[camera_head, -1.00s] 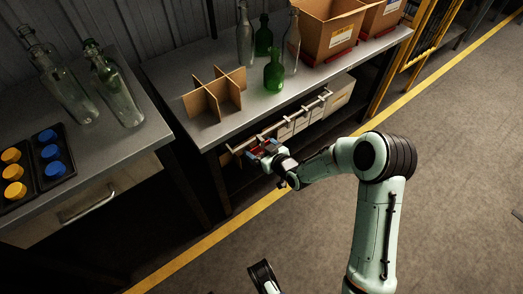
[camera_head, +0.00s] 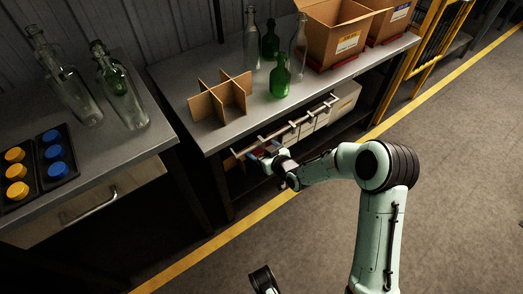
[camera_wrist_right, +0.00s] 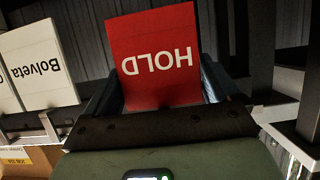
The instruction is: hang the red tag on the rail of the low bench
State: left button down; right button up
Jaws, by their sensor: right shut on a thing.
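My right gripper (camera_head: 268,154) is shut on the red tag (camera_wrist_right: 153,60). In the right wrist view the tag stands between the two fingers, with the word HOLD upside down. In the head view only a small red part of the tag (camera_head: 258,153) shows, close to the left end of the rail (camera_head: 291,124). The rail runs along the front of the low bench (camera_head: 228,132). The gripper hides whether the tag touches the rail. My left gripper does not show.
Several white tags hang along the rail, one reading Bolveta (camera_wrist_right: 42,65) beside the red tag. A cardboard divider (camera_head: 212,107), bottles (camera_head: 279,82) and cardboard boxes (camera_head: 335,38) stand on the bench top. A second bench (camera_head: 130,150) is at the left. The floor in front is clear.

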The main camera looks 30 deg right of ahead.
jog(key=shift+f+b, duration=0.45)
jog(key=shift+f, duration=0.15)
dwell(0.3)
jog(key=o, duration=0.8)
jog(key=shift+s+d+p, duration=0.2)
jog(key=shift+s+p, duration=0.25)
jog(key=shift+s, duration=1.7)
jog(key=shift+s+d+p, duration=0.15)
jog(key=shift+s+p, duration=0.3)
jog(key=shift+s, duration=1.75)
jog(key=shift+s+d+p, duration=0.2)
jog(key=shift+s+p, duration=0.25)
jog(key=shift+s, duration=1.7)
